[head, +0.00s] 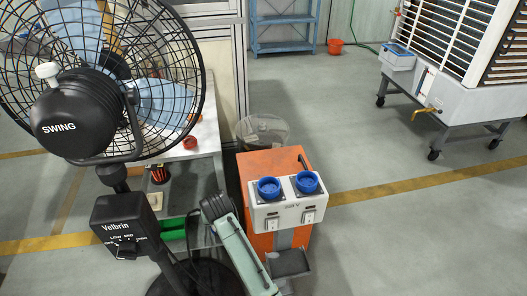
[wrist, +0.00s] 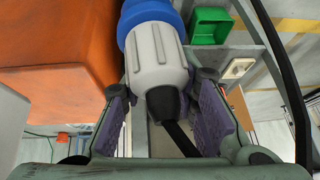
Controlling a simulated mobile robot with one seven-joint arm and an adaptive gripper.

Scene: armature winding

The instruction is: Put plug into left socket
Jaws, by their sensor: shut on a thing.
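A white-grey plug (wrist: 160,55) with a blue collar (wrist: 143,12) fills the upper middle of the wrist view, its black cable running from the near end. My gripper (wrist: 164,108) is shut on the plug, with purple pads at either side of its grey body. In the head view, my green-grey arm (head: 243,254) is left of and below the socket box; I cannot make out the plug there. The left socket (head: 269,187) and right socket (head: 306,182) are blue, round, empty-looking openings on a white panel (head: 288,213). No socket shows in the wrist view.
The sockets stand on an orange cabinet (head: 268,164), which also shows at the left in the wrist view (wrist: 60,40). A large black fan (head: 100,95) stands at the left. A green bin (head: 173,228) sits on a shelf behind the arm. Floor right of the cabinet is clear.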

